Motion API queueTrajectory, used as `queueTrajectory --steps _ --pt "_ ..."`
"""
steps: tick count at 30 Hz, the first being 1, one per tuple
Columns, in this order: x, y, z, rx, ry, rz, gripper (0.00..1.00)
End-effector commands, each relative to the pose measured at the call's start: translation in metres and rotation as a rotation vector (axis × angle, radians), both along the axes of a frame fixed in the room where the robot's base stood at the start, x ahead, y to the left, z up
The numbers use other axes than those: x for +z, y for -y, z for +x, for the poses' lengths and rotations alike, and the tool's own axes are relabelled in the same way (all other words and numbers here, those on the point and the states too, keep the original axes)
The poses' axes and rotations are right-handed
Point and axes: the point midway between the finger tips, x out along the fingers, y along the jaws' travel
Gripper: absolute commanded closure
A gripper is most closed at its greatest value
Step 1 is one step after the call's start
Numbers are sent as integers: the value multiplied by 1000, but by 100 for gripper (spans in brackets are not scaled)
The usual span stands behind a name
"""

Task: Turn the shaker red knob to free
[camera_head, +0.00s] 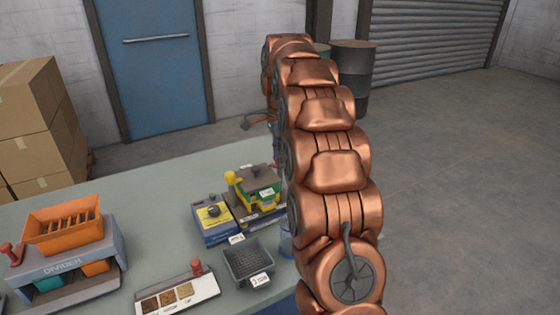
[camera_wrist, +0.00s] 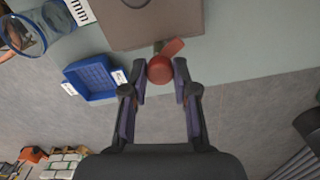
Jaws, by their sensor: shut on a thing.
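A round red knob (camera_wrist: 160,70) with a flat red lever part (camera_wrist: 174,47) shows in the wrist view, beside a grey-brown box (camera_wrist: 150,18) on the table. My gripper (camera_wrist: 160,79) is shut on the red knob, with one finger against each side. The markings for its setting cannot be seen. In the head view my copper-coloured arm hides my gripper and this knob.
In the wrist view a blue tray (camera_wrist: 98,84) lies left of my gripper, near a blue-rimmed clear container (camera_wrist: 24,36). The head view shows a divider (camera_head: 62,268), a dark tray (camera_head: 248,262) and a yellow-green machine (camera_head: 258,190). Open floor (camera_head: 465,215) lies right.

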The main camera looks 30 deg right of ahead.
Motion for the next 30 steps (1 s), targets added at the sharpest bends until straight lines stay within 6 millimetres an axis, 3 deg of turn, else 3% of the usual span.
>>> queueTrajectory --steps 15,30 --pt "-1 1 0 -435 0 0 100" --pt "0 0 0 -596 1 -1 100"
